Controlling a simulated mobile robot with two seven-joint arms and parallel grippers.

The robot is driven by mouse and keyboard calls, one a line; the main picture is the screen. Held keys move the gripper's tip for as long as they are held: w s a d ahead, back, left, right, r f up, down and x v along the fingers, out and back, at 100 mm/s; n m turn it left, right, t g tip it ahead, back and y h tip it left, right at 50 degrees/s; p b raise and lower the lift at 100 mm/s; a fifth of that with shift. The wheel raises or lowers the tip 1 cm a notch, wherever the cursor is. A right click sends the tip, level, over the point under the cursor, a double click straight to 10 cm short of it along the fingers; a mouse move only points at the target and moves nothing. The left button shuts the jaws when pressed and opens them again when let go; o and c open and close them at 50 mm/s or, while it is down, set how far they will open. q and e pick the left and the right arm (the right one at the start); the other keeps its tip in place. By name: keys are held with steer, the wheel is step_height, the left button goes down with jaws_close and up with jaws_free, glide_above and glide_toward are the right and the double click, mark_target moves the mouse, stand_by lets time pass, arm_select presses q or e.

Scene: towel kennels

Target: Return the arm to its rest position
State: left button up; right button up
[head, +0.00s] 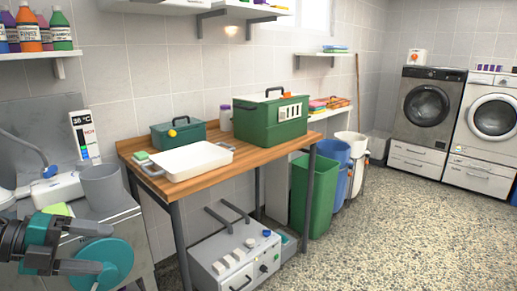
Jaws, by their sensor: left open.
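My left gripper (106,248) is in the lower left corner of the head view, with its dark fingers pointing right. The fingers are apart and I see nothing held between them. It is in front of the grey counter (138,226) at the left and left of the wooden table. My right gripper is not in view.
A grey cup (101,187) stands on the counter close behind my left gripper. The wooden table (235,161) holds a white tray (190,160), a small green box (178,134) and a larger green box (270,121). A grey machine (233,262) sits below. Speckled floor (400,220) is open at the right.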

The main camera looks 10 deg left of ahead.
arm_select(q)
steer(key=s+d+f+n+t+y+p, duration=0.1)
steer(key=s+d+f+n+t+y, duration=0.2)
steer(key=f+n, duration=0.45)
steer(key=s+d+f+n+t+y+p, duration=0.1)
steer(key=s+f+n+t+y+p, duration=0.2)
steer(key=f+n, duration=0.5)
steer(key=s+d+f+n+g+y, duration=0.1)
steer(key=s+d+f+n, duration=0.2)
steer(key=d+n, duration=0.2)
steer(key=s+d+f+n+g+y, duration=0.1)
steer(key=s+d+f+n, duration=0.2)
steer(key=d+n, duration=0.3)
steer(key=d+f, duration=0.1)
steer(key=d, duration=0.2)
steer(key=shift+s+f+p, duration=0.15)
steer(key=shift+s+p, duration=0.15)
steer(key=shift+s, duration=0.05)
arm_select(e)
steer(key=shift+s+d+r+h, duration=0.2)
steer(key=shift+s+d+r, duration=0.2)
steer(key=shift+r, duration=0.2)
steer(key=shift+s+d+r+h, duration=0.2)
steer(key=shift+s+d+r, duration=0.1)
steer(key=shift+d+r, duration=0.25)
arm_select(q)
steer(key=shift+y, duration=0.3)
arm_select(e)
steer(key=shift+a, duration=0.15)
